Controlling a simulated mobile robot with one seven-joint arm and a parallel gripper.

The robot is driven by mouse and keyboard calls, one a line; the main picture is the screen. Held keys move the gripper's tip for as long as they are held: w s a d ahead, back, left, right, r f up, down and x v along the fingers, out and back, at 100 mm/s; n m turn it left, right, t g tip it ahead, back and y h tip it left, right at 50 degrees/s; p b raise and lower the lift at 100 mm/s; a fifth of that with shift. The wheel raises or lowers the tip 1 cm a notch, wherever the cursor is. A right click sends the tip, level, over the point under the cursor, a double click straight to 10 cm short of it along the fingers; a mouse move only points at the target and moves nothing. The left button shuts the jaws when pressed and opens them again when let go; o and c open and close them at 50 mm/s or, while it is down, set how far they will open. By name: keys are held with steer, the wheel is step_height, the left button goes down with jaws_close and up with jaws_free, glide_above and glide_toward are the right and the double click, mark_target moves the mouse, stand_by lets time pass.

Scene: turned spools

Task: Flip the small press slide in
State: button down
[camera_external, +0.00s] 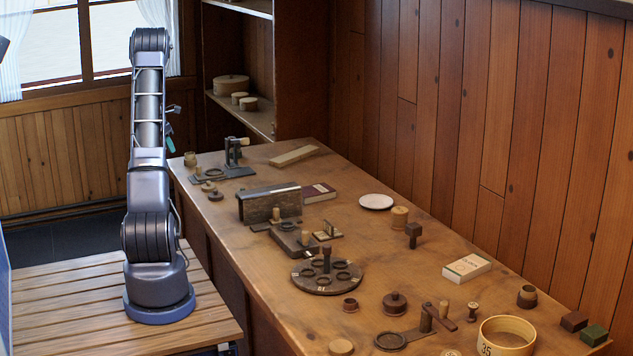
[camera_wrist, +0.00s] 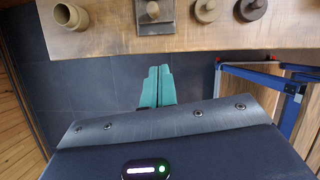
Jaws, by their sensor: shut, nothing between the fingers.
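My gripper (camera_external: 170,143) hangs beside my raised arm, off the table's far left end. In the wrist view its teal fingers (camera_wrist: 157,87) are together and empty, over the dark floor short of the table edge. A small dark press-like device (camera_external: 233,153) with a pale wooden handle stands on a flat base at the table's far end. A lower dark block with a light peg (camera_external: 295,238) sits near the middle. I cannot tell for sure which holds the press slide, or its position. My gripper touches neither.
The wooden table (camera_external: 400,270) carries a dark long box (camera_external: 270,204), a round disc with rings (camera_external: 327,278), a white plate (camera_external: 376,201) and several small turned pieces. In the wrist view a wooden cup (camera_wrist: 70,15) and knobbed pieces (camera_wrist: 205,9) stand near the edge.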

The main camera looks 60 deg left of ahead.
steer(key=shift+w+f, duration=0.1)
steer(key=x, duration=1)
steer(key=shift+w+a, duration=0.15)
steer(key=shift+w, duration=0.95)
steer(key=shift+w+a, duration=0.2)
steer(key=shift+w, duration=0.6)
steer(key=shift+w, duration=0.15)
glide_above(217, 173)
steer(key=shift+s+d, duration=0.2)
steer(key=shift+s, duration=0.25)
steer(key=shift+w, duration=0.45)
